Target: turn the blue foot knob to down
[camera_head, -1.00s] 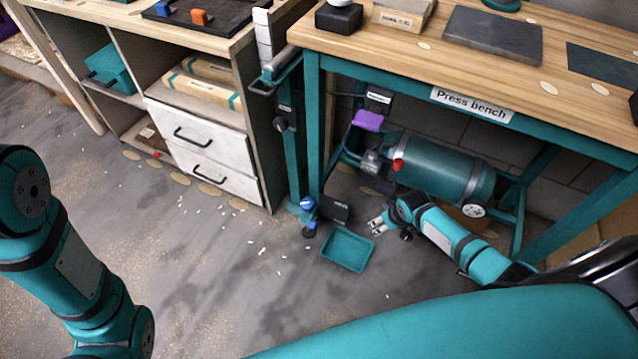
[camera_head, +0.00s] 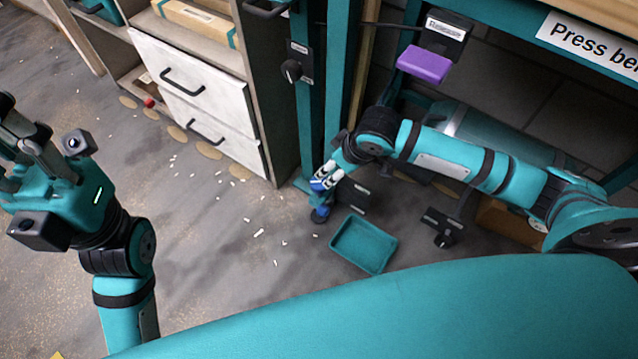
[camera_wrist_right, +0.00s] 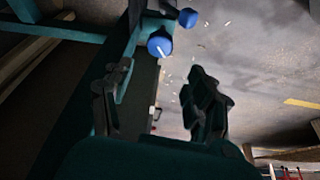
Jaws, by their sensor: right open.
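The blue foot knob (camera_wrist_right: 158,46), round with a white pointer line, shows in the right wrist view beyond my open fingertips. In the head view the knob (camera_head: 317,185) is low on the teal post, partly hidden by my right gripper (camera_head: 328,175). In the wrist view my right gripper (camera_wrist_right: 157,75) is open and empty, its fingers either side of the line toward the knob; I see no contact. My left gripper (camera_head: 28,150) is at the left of the head view, far from the knob; its finger opening is unclear.
A second blue piece (camera_wrist_right: 188,17) sits just beyond the knob. A teal tray (camera_head: 363,245) lies on the floor nearby. White drawers (camera_head: 190,70) stand left; open floor lies in front.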

